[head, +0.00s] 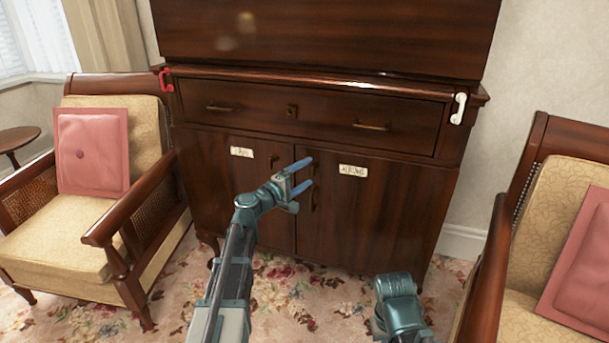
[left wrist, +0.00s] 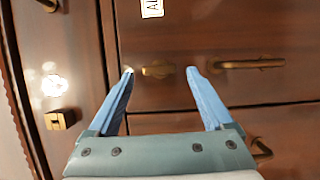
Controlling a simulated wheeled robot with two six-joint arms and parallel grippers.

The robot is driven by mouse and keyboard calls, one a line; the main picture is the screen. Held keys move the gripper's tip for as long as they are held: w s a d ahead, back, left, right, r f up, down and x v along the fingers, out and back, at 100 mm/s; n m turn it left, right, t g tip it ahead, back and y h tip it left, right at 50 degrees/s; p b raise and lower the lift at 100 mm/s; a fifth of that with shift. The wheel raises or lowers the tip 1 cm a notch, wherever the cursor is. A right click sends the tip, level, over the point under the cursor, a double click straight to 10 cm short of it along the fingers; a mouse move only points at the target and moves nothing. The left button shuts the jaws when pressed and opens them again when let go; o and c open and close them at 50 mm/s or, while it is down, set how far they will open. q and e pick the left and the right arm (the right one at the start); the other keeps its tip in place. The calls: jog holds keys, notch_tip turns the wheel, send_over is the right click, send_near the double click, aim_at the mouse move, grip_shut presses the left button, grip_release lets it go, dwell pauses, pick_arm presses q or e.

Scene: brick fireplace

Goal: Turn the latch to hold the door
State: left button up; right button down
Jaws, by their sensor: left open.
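A wooden cabinet has a shut left door (head: 240,195) and a shut right door (head: 375,205), each with a brass pull. A small brass latch (left wrist: 158,70) sits on the right door near the seam, in line with that door's pull (left wrist: 248,64). My left gripper (head: 306,176) is open in front of the right door's upper inner corner. In the left wrist view its blue fingertips (left wrist: 160,72) appear on either side of the latch, with nothing held; contact cannot be told. My right gripper is out of view; only part of my right arm shows at the bottom.
A wide drawer (head: 330,115) above the doors is shut, with a brass lock plate (left wrist: 60,120). A red hook (head: 166,79) and a white hook (head: 458,108) are at the cabinet's corners. Armchairs (head: 85,240) (head: 545,245) flank it. Carpet in front is open.

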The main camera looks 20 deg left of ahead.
pick_arm(q)
jog(key=shift+s, duration=0.1)
jog(key=v, duration=1.3)
jog(key=shift+s+a, duration=0.2)
jog(key=shift+s, duration=0.1)
jog(key=s+d+f+m+g, duration=0.4)
jog(key=d+f, duration=0.1)
jog(key=d, duration=0.3)
jog(key=s+d+f+m+g, duration=0.3)
jog(key=d+f+m+g, duration=0.15)
jog(key=d, duration=0.35)
jog(key=s+d+f+m+g, duration=0.35)
jog(key=d+f, duration=0.25)
jog(key=d, duration=0.2)
jog(key=s+f+m+g+y+p, duration=0.1)
jog(key=s+f+m+g+y, duration=0.4)
jog(key=s+y, duration=0.55)
notch_tip(320, 180, up, 38)
jog(key=s+h+p, duration=0.1)
jog(key=h+p, duration=0.1)
jog(key=p, duration=3.6)
jog(key=shift+s, duration=0.25)
